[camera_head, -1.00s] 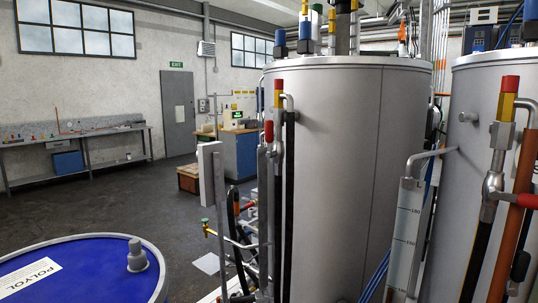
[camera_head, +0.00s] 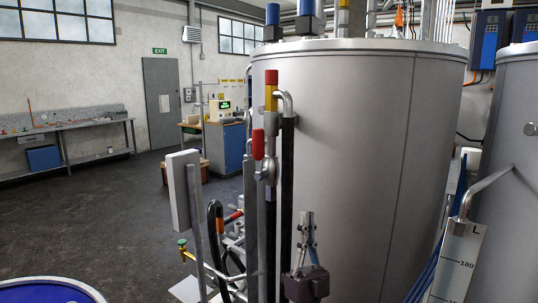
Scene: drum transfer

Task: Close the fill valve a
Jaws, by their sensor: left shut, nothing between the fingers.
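A valve with a red lever (camera_head: 258,144) sits on the vertical pipework in front of the large grey tank (camera_head: 350,150). The lever points upward, along the pipe. No label on it can be read, so I cannot confirm that it is fill valve a. My left gripper (camera_head: 307,216) rises from the bottom edge, its fingers pointing up. It is shut and empty, below and to the right of the red lever and apart from it in the picture. My right gripper is not in view.
A red and yellow fitting (camera_head: 271,90) tops the pipe above the valve. A flat grey panel on a post (camera_head: 184,190) stands left of the pipes. A blue drum (camera_head: 45,290) is at bottom left. A level gauge (camera_head: 459,262) stands at right. The floor at left is clear.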

